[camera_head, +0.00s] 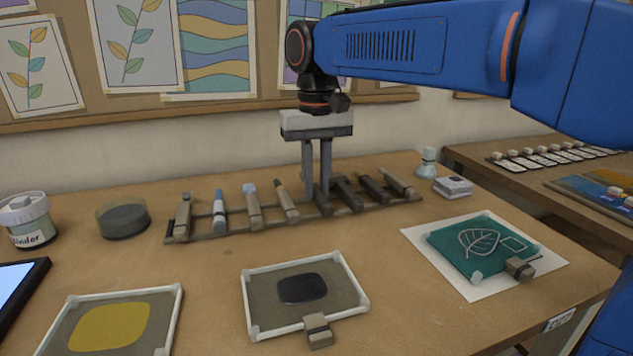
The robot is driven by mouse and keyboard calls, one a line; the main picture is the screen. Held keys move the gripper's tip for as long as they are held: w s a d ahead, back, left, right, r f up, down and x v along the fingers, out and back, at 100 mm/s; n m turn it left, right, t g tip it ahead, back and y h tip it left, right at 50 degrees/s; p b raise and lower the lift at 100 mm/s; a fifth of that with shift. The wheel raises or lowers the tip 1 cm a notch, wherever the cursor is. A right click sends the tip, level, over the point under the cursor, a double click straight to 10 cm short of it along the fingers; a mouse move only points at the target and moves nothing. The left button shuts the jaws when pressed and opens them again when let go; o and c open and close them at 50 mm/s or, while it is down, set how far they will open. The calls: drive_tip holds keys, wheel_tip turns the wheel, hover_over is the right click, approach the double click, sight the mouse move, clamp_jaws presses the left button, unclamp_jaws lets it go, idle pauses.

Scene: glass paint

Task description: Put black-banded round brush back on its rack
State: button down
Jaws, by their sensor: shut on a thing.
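My gripper (316,194) points straight down at the middle of the brush rack (275,225). Its fingers are shut on a dark, thin tool, seemingly the black-banded round brush (323,207). The fingers hide most of it, and its band cannot be made out. The held brush is low, among the rack's slots; I cannot tell whether it rests on the rails. A brush with a pale handle (285,201) lies to the left of the fingers, and a dark-handled tool (347,193) lies close on the right.
More tools lie along the rack, including a blue-tipped one (219,211). In front are a framed panel with a black patch (303,288), one with a yellow patch (110,326) and a green leaf panel (482,248). A binder jar (27,220) and a round dish (123,220) stand left.

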drive_tip(key=shift+f, duration=0.25)
idle(0.4)
drive_tip(key=c, duration=1.6)
unclamp_jaws()
